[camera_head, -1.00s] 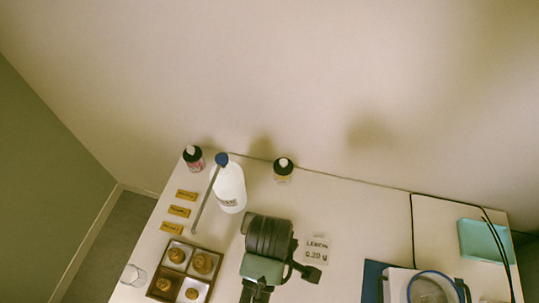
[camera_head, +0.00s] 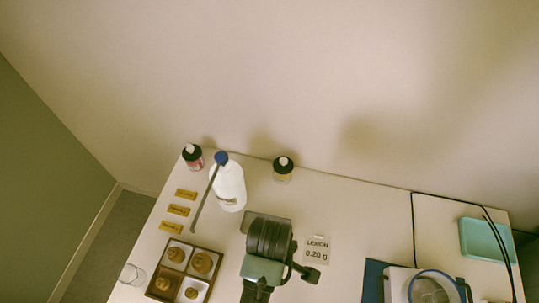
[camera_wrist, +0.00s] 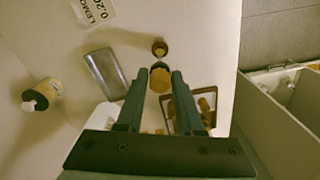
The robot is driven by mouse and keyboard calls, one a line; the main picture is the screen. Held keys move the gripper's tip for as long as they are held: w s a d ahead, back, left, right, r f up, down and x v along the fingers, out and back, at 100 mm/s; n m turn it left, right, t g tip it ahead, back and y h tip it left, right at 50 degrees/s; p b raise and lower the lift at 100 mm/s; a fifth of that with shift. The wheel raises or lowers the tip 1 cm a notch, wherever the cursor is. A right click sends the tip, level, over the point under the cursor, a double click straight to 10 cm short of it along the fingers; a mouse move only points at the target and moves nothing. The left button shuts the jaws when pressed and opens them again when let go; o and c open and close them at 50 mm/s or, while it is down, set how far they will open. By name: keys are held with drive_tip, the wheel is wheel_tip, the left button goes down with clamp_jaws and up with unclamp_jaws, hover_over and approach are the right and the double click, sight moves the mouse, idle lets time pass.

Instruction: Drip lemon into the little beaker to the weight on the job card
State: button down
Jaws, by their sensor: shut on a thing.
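My gripper (camera_wrist: 157,75) is shut on a small amber bottle-like thing (camera_wrist: 160,80), held between its fingertips above the table. Its label cannot be read. A small round brown-and-white part (camera_wrist: 160,48) shows just beyond it; I cannot tell whether it belongs to it. In the head view my wrist hides the fingertips. The job card (camera_head: 316,250) reads "LEMON 0.20 g" and lies right of my gripper; it also shows in the wrist view (camera_wrist: 92,10). A small clear glass beaker (camera_head: 132,274) stands at the table's left edge.
Two black-capped bottles, one pink-labelled (camera_head: 193,157) and one yellow-labelled (camera_head: 283,170), flank a white wash bottle (camera_head: 230,188). A four-part tray (camera_head: 186,269) stands left. A grey plate (camera_wrist: 103,72) lies near my gripper. A ringed device (camera_head: 430,287) and teal tray (camera_head: 484,240) are right.

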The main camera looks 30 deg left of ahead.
drive_tip(key=shift+f, duration=0.15)
drive_tip(key=shift+f+b, duration=2.1)
drive_tip(key=shift+f, duration=1.7)
drive_tip(key=c, duration=1.1)
unclamp_jaws()
drive_tip(key=shift+c, duration=0.7)
wheel_tip(320, 180, up, 9)
drive_tip(key=p, duration=0.9)
drive_tip(key=shift+p, duration=0.4)
drive_tip(key=shift+f, duration=0.1)
